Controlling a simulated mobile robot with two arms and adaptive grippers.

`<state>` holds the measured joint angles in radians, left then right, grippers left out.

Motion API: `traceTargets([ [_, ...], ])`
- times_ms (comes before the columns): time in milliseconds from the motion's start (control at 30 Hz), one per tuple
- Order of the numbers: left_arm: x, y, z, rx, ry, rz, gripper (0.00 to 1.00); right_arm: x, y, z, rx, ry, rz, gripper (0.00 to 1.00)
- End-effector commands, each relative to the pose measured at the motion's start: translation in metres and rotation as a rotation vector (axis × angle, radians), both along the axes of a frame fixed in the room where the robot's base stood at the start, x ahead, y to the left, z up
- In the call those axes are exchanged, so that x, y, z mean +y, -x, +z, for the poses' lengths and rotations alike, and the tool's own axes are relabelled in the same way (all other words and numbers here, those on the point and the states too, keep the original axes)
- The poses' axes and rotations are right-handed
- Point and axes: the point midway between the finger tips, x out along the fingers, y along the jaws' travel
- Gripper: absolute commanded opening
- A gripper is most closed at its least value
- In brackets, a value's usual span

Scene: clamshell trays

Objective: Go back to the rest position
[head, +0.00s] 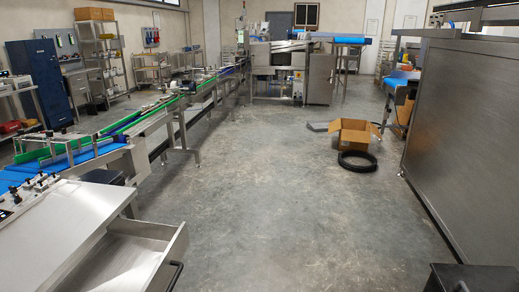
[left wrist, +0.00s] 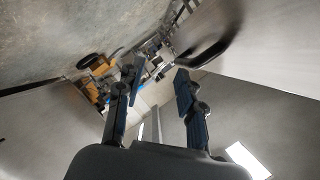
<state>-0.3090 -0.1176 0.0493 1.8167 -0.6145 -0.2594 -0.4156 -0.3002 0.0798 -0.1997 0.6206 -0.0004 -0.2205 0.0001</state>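My left gripper (left wrist: 157,78) shows in the left wrist view with its two dark fingers spread apart and nothing between them. A dark curved bar, which looks like a handle (left wrist: 212,52), is close beyond the right-hand finger, apart from it as far as I can tell. In the head view neither gripper is visible. A steel drawer (head: 178,243) stands pulled out and empty under a worktop (head: 65,225) at the lower left. Its dark handle (head: 175,275) is at the bottom edge of the picture.
A long conveyor line (head: 165,115) runs along the left. A large steel cabinet (head: 465,150) stands on the right. An open cardboard box (head: 354,137) and a black coil (head: 357,161) lie on the floor. A black box (head: 470,280) is at the lower right. The middle floor is clear.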

Motion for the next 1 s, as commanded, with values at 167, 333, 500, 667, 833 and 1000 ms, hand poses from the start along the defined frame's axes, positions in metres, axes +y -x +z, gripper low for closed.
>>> traceTargets([
  [167, -0.031, 0.033, -0.112, 0.206, 0.172, -0.029, 0.37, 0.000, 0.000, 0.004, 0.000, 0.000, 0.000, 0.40],
  [333, -0.053, 0.102, -0.221, 0.441, 0.346, 0.001, 0.37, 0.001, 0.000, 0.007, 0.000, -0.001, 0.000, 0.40],
  [500, -0.057, 0.198, -0.310, 0.677, 0.479, 0.096, 0.37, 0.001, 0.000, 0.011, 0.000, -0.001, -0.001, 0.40],
  [667, -0.045, 0.299, -0.366, 0.876, 0.562, 0.232, 0.37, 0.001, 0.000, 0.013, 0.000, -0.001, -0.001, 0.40],
  [833, -0.026, 0.379, -0.392, 1.009, 0.599, 0.363, 0.37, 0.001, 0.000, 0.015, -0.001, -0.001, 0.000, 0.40],
  [1000, -0.017, 0.411, -0.399, 1.058, 0.609, 0.421, 0.37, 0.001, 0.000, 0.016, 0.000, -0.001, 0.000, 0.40],
])
